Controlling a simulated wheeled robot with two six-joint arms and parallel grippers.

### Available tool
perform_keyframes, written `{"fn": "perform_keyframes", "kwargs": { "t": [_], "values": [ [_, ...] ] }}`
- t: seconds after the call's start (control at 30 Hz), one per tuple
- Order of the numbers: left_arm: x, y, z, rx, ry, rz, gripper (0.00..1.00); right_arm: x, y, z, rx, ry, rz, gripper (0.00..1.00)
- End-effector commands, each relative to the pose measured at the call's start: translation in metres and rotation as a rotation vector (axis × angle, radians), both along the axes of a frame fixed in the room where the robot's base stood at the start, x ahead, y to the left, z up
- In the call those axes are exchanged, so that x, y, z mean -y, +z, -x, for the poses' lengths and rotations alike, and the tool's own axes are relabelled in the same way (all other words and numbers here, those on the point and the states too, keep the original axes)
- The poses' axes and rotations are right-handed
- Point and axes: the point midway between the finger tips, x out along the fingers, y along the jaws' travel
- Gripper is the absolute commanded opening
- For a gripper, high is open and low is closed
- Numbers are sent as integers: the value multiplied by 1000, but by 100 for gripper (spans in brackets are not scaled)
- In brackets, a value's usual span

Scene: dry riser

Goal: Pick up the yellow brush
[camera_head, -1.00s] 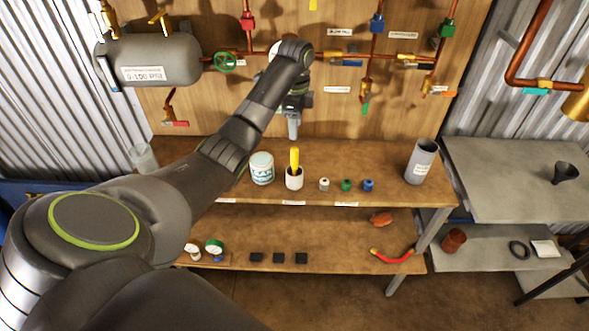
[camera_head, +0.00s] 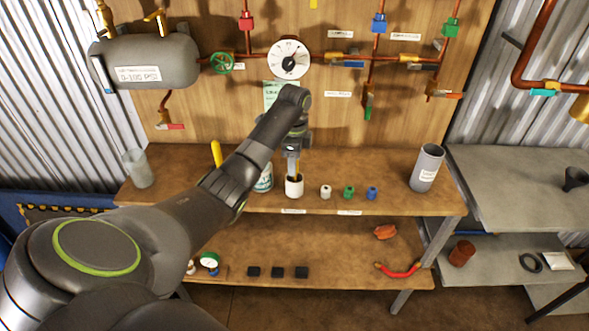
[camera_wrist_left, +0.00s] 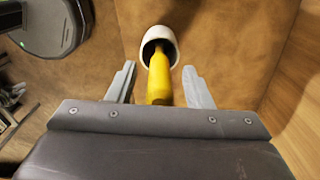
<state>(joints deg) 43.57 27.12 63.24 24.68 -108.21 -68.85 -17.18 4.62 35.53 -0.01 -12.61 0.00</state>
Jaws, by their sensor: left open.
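The yellow brush (camera_wrist_left: 159,78) stands handle-up in a small white cup (camera_head: 294,189) on the upper wooden shelf. In the left wrist view its handle rises from the cup (camera_wrist_left: 149,40) and lies between the two fingers of my left gripper (camera_wrist_left: 160,88), with a gap on each side. In the head view my left gripper (camera_head: 293,166) points down just above the cup, open, and mostly hides the handle. My right gripper is not in view.
A white tub (camera_head: 264,180), partly hidden by my arm, stands left of the cup. White, green and blue fittings (camera_head: 348,192) and a grey cylinder (camera_head: 426,168) stand to the right. Another yellow item (camera_head: 216,153) shows behind my arm. A pipe board with a gauge (camera_head: 289,59) rises behind.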

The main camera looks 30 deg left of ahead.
Motion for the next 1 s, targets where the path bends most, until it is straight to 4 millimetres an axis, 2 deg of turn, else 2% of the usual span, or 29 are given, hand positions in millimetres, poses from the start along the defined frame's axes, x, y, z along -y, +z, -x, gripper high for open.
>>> {"fn": "perform_keyframes", "kwargs": {
  "t": [0.03, 0.2, 0.47, 0.8, 1.0],
  "values": [
    [0, -5, 2, -4, 0, 2, 46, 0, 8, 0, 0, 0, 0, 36],
    [0, -24, 1, -1, 0, -1, 46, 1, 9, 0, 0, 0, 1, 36],
    [0, -26, 1, 1, 0, -1, 45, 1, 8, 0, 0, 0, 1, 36],
    [0, -26, 1, 1, 0, -1, 0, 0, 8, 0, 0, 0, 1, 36],
    [0, -26, 1, 1, 0, -1, 0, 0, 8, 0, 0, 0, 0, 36]
  ]
}}
